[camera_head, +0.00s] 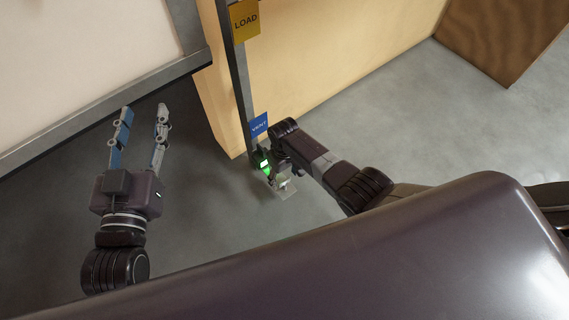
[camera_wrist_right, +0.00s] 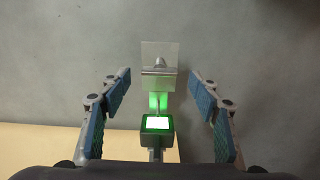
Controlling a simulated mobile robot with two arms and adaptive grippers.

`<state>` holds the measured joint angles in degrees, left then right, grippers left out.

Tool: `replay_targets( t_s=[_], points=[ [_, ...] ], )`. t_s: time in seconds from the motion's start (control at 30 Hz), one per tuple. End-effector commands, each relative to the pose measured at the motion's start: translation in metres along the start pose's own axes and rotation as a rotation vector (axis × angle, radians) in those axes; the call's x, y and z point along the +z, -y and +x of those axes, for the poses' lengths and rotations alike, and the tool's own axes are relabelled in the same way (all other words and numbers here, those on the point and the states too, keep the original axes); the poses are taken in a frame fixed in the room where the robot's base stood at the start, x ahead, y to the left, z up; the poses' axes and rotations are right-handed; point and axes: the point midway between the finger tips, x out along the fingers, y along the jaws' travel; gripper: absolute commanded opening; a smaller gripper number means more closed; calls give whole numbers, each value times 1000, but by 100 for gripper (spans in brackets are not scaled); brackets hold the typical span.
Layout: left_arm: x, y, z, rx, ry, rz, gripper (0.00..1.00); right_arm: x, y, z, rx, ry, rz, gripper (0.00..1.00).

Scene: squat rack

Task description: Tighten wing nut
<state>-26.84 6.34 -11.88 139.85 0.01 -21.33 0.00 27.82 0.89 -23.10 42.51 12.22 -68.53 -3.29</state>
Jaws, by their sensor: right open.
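My right gripper (camera_wrist_right: 158,92) is open in the right wrist view, with one blue-padded finger on each side and a clear gap between them. In this gap, apart from both fingers, is a small silvery metal piece (camera_wrist_right: 159,67) in front of a pale square plate (camera_wrist_right: 158,52). It may be the wing nut, but its shape is too small to tell. In the head view the pale plate (camera_head: 287,191) shows low on the post, and my right gripper (camera_head: 279,172) is there, partly hidden by its own wrist. My left gripper (camera_head: 145,110) is open and empty, pointing up the picture.
A dark box with a lit green-white face (camera_wrist_right: 157,123) sits below the plate between the fingers. A grey post (camera_head: 238,75) carries a yellow LOAD sign (camera_head: 245,20) and a blue VENT sign (camera_head: 259,125). A tan panel (camera_head: 330,50) stands behind. Grey floor (camera_head: 440,110) lies open at right.

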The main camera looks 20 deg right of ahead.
Motion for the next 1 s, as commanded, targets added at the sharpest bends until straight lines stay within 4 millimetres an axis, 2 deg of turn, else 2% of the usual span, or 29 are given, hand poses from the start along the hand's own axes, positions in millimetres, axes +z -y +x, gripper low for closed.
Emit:
replay_targets(
  t_s=[0.6, 0.8, 1.0],
  points=[
    [0, 0, 0, 0, -1, 0, 40, 0, 0, -78, 1, -2, 1, 56],
    [0, 0, 0, 0, -1, 0, 40, 1, 0, -92, 0, 1, 0, 56],
    [0, 0, 0, 0, -1, 0, 40, 1, 0, -94, 0, 1, 1, 56]
  ],
)
